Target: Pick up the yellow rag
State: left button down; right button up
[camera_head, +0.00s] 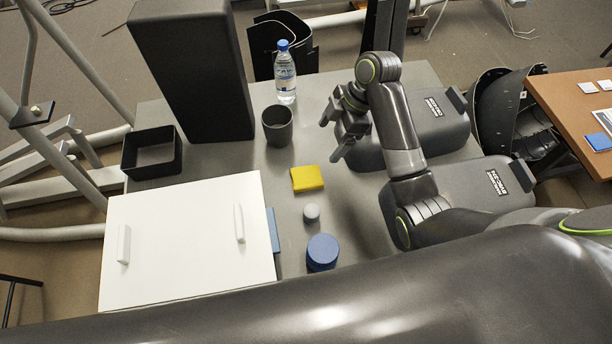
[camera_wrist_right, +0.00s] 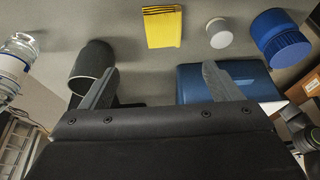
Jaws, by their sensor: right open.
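The yellow rag (camera_head: 307,178) is a small folded square lying flat on the grey table, right of the white cabinet. It also shows at the top of the right wrist view (camera_wrist_right: 162,27). My right gripper (camera_head: 330,140) is open and empty above the table, to the right of and behind the rag. In the right wrist view its two fingers (camera_wrist_right: 155,85) stand wide apart, with the rag beyond them and not between them. My left gripper is not in view.
A dark cup (camera_head: 277,126) and a water bottle (camera_head: 285,75) stand behind the rag. A small grey cylinder (camera_head: 311,212) and a blue round container (camera_head: 322,252) stand in front. The white cabinet (camera_head: 185,240) is left; dark cases (camera_head: 455,190) are right.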

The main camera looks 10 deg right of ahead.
jog(key=x, duration=0.4)
send_near(306, 175)
jog(key=shift+w+a+f+p, duration=0.15)
jog(key=shift+a+f+p, duration=0.15)
jog(key=shift+f, duration=0.2)
jog(key=shift+w+a+f+p, duration=0.15)
jog(key=shift+a+f, duration=0.15)
jog(key=shift+f, duration=0.2)
jog(key=shift+a+f, duration=0.2)
jog(key=shift+f, duration=0.3)
jog(key=x, duration=0.4)
jog(key=shift+s+d+f+p, duration=0.15)
jog(key=shift+s+d+p, duration=0.05)
jog(key=shift+s+p, duration=0.15)
jog(key=shift+a+f, duration=0.2)
jog(key=shift+f, duration=0.3)
jog(key=c, duration=1.2)
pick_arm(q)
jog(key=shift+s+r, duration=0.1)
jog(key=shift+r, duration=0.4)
pick_arm(e)
jog(key=shift+o, duration=0.2)
jog(key=shift+r, duration=0.15)
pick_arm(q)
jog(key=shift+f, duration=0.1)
pick_arm(e)
notch_tip(306, 175, up, 10)
